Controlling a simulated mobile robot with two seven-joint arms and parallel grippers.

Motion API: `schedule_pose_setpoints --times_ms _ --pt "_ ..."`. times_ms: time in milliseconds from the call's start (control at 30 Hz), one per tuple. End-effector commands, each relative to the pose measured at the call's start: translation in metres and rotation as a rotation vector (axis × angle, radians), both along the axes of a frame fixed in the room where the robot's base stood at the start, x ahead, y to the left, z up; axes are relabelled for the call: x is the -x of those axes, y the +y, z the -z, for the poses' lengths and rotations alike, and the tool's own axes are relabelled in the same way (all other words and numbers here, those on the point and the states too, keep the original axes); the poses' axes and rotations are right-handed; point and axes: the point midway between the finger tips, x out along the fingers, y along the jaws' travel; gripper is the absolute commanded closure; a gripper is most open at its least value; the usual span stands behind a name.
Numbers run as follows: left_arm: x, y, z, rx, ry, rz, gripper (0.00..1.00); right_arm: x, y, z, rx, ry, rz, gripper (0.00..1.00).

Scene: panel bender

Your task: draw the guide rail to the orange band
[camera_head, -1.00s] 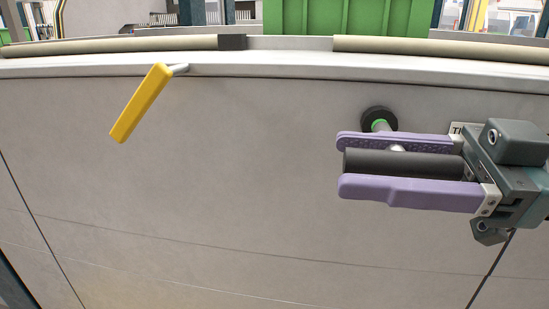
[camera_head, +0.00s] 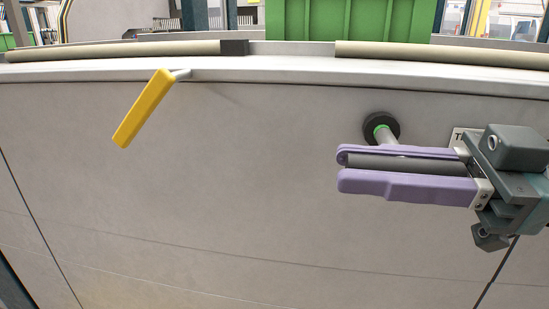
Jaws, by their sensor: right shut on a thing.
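My right gripper (camera_head: 405,172) comes in from the right with two purple fingers. The fingers are closed on a black bar grip (camera_head: 405,164), one above it and one below. A metal stem (camera_head: 386,136) runs from the panel toward the grip, and the upper finger hides where they meet. The stem comes out of a round black collar (camera_head: 368,127) on the grey panel. I see no orange band. I cannot tell which part is the guide rail itself. My left gripper is not in view.
A yellow lever (camera_head: 143,108) hangs tilted from the panel's upper left. Cream bars (camera_head: 130,49) run along the top ledge. A green box (camera_head: 345,18) stands behind. A label (camera_head: 459,138) is partly hidden by my gripper. The grey panel (camera_head: 220,190) is clear in the middle.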

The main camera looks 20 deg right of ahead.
Motion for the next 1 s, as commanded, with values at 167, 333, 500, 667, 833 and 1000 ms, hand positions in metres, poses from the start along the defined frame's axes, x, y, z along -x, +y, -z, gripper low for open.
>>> schedule_pose_setpoints --times_ms 167,333,500,667,833,1000 --pt "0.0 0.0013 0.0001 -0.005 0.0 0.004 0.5 0.0003 0.0002 0.0003 0.0 0.0 -0.001 1.0" --pt "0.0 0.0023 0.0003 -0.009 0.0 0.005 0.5 0.0004 0.0002 0.0003 0.0 0.0 -0.002 1.0" --pt "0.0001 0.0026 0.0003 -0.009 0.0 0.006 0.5 0.0005 0.0003 0.0003 0.0 0.0 -0.002 1.0" --pt "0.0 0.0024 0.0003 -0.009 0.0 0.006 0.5 0.0005 0.0003 0.0003 0.0 0.0 -0.002 1.0" --pt "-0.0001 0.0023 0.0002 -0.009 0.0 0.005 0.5 0.0006 0.0003 0.0003 0.0 0.0 -0.002 1.0" --pt "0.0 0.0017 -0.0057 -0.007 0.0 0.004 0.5 0.0038 0.0025 -0.0018 -0.002 0.004 -0.003 1.0"
